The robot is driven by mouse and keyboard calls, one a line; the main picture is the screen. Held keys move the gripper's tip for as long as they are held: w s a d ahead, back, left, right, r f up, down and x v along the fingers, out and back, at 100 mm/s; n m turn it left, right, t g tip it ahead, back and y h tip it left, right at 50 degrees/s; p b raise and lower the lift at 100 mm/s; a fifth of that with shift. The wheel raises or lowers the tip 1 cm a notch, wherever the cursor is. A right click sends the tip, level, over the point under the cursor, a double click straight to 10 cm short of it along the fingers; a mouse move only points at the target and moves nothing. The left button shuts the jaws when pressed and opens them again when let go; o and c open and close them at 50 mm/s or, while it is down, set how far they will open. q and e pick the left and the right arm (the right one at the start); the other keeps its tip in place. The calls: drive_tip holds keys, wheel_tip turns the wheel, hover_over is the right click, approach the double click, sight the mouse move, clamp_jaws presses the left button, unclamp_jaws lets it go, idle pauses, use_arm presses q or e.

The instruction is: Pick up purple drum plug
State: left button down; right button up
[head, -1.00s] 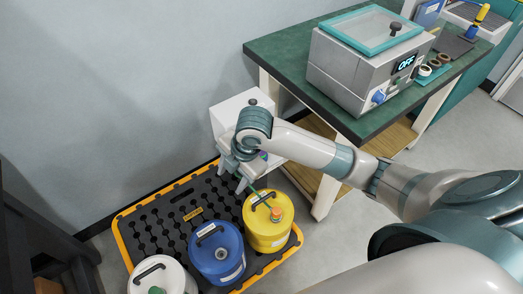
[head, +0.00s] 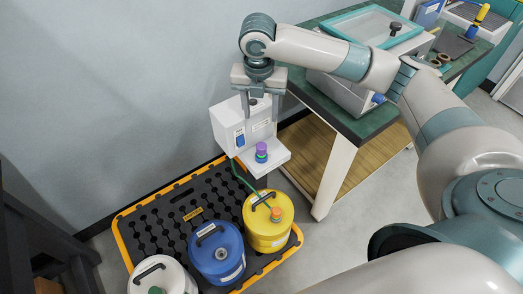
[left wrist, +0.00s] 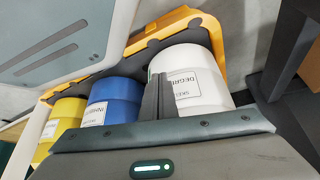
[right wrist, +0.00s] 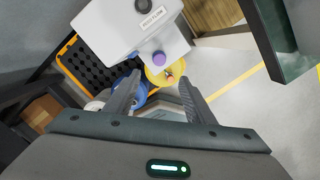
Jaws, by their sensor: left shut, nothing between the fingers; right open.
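The purple drum plug (head: 261,147) stands upright on the ledge of a white box-shaped device (head: 226,131), with a blue and green part below it. It also shows in the right wrist view (right wrist: 158,58), beyond and roughly between my fingers. My right gripper (head: 260,108) is open and empty, pointing down in front of the device's upper part in the head view. It also shows in the right wrist view (right wrist: 158,82). My left gripper (left wrist: 157,96) is shut and empty in the left wrist view, with the white drum (left wrist: 203,80) behind it.
A black pallet with a yellow rim (head: 127,243) carries a yellow drum (head: 266,233), a blue drum (head: 217,263) and a white drum (head: 172,279). A green line runs from the device to the yellow drum. The green-topped table (head: 357,127) stands right of the device.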

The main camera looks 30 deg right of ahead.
use_arm(q)
drive_tip(key=shift+s, duration=0.1)
use_arm(e)
hover_over(262, 146)
wheel_tip(262, 146, down, 12)
drive_tip(key=shift+a+r+p, duration=0.15)
drive_tip(key=shift+r+p, duration=0.1)
drive_tip(key=shift+p, duration=0.2)
use_arm(q)
drive_tip(key=shift+w+d+r+t, duration=0.3)
drive_tip(key=shift+w+d+r, duration=0.1)
drive_tip(key=shift+w, duration=0.2)
use_arm(e)
drive_tip(key=shift+f, duration=0.35)
drive_tip(key=shift+f, duration=0.6)
wheel_tip(262, 146, down, 4)
drive_tip(key=shift+w+p, duration=0.1)
drive_tip(key=shift+p, duration=0.35)
use_arm(q)
drive_tip(key=shift+d+r+t, duration=0.3)
drive_tip(key=shift+d+r, duration=0.05)
drive_tip(key=shift+d, duration=0.15)
drive_tip(key=shift+w+r, duration=0.1)
drive_tip(key=shift+w, duration=0.2)
